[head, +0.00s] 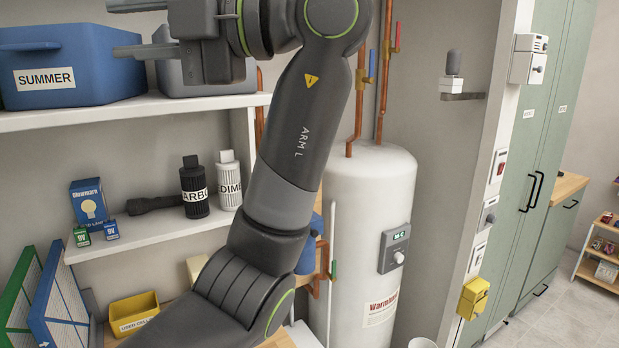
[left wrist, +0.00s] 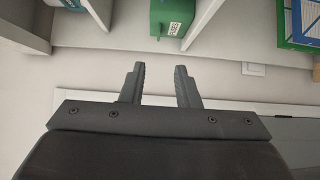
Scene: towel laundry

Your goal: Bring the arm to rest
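My left arm (head: 300,150) is raised across the middle of the head view. My right gripper is not in view.
A blue SUMMER bin (head: 70,65) stands on the top shelf (head: 130,112). A white water heater (head: 370,230) with copper pipes is behind my arm. Green cabinets (head: 545,130) stand at right.

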